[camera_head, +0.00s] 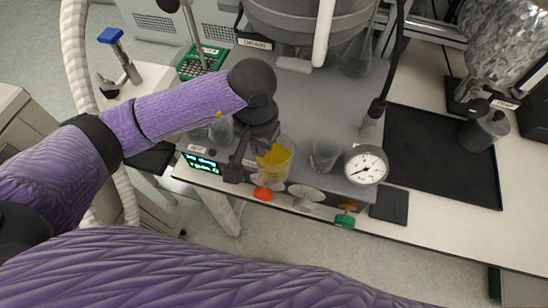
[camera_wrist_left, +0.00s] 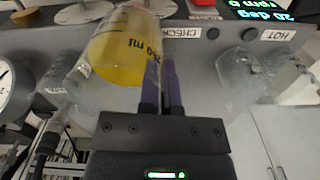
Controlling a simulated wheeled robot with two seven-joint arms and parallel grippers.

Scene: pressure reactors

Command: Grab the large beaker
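The large beaker (camera_head: 275,163) is clear glass with yellow liquid and stands near the front edge of the grey reactor deck. In the left wrist view the beaker (camera_wrist_left: 122,50) is close, with a 250 ml mark. My left gripper (camera_head: 250,160) is at its left side in the head view. In the left wrist view its purple fingers (camera_wrist_left: 162,85) are close together at the beaker's wall, one seen through the glass, so they appear shut on the wall. The exact contact is hard to see. My right gripper is out of view.
A smaller empty beaker (camera_head: 325,155) stands to the right, beside a round gauge (camera_head: 366,165). Another glass vessel (camera_head: 221,131) is left of the gripper. Orange (camera_head: 263,194) and green (camera_head: 344,220) knobs line the front edge. A reactor vessel (camera_head: 310,20) stands behind.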

